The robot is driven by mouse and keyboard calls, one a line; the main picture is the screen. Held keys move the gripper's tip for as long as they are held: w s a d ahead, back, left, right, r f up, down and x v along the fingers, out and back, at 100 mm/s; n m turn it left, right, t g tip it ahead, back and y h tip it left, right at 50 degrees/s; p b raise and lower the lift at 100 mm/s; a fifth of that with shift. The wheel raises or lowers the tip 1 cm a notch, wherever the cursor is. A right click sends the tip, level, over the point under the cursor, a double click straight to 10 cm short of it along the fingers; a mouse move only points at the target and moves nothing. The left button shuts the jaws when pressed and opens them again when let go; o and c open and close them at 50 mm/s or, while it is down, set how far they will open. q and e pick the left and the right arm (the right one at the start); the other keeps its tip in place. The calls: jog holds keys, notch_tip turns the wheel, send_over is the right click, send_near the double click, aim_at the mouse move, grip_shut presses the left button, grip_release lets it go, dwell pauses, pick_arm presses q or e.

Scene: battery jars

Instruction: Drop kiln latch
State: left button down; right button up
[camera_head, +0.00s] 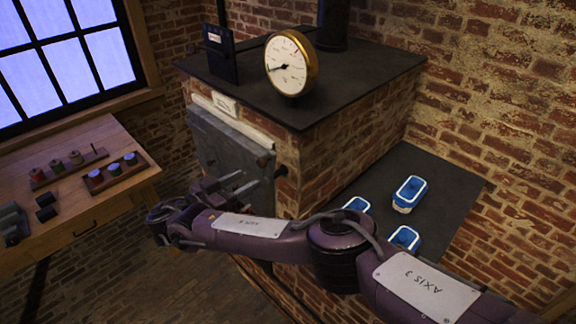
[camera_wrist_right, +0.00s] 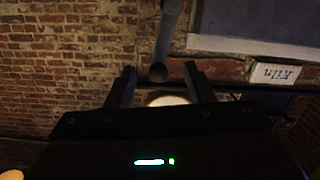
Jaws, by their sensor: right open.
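The kiln (camera_head: 340,150) is a brick block with a dark top. Its grey door (camera_head: 225,145) is on the front face and looks closed. A dark latch knob (camera_head: 263,160) shows near the door's right edge. In the right wrist view, which is upside down, a grey latch bar (camera_wrist_right: 167,38) with a round end lies between the fingertips, with gaps on both sides. My right gripper (camera_head: 252,181) is open before the door's right edge; its fingers also show in the wrist view (camera_wrist_right: 160,78). I cannot tell whether they touch the bar. My left gripper is out of view.
A gauge (camera_head: 288,64) and a dark box (camera_head: 219,54) stand on the kiln top. Blue-rimmed jars (camera_head: 410,192) sit on the dark side ledge (camera_head: 445,185), partly behind my right arm. A wooden bench (camera_head: 100,190) with small pieces is at left. A kiln label (camera_wrist_right: 275,73) is above the door.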

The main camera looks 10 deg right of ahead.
aim_at(259, 163)
jog(key=shift+s+d+r+m+h, duration=0.15)
jog(key=shift+r+m+h, duration=0.1)
jog(key=shift+r, duration=0.35)
jog(key=shift+s+r+m+h, duration=0.15)
jog(key=shift+r+m, duration=0.1)
jog(key=shift+r, duration=0.35)
jog(key=shift+w+d, duration=0.2)
jog(key=shift+d, duration=0.05)
jog(key=w+d+b, duration=0.1)
jog(key=b, duration=0.1)
jog(key=w+d+f+b, duration=0.1)
jog(key=w+d+b, duration=0.1)
jog(key=b, duration=0.1)
jog(key=shift+w, duration=0.25)
jog(key=shift+w+d+r, duration=0.25)
jog(key=shift+d+r, duration=0.35)
jog(key=shift+d, duration=0.15)
jog(key=shift+w+d+p, duration=0.25)
jog(key=shift+d+p, duration=0.05)
jog(key=shift+p, duration=0.05)
jog(key=shift+w+d+f, duration=0.2)
jog(key=shift+w+d, duration=0.1)
jog(key=shift+d, duration=0.05)
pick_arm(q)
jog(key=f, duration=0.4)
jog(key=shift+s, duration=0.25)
pick_arm(e)
jog(key=shift+c, duration=0.2)
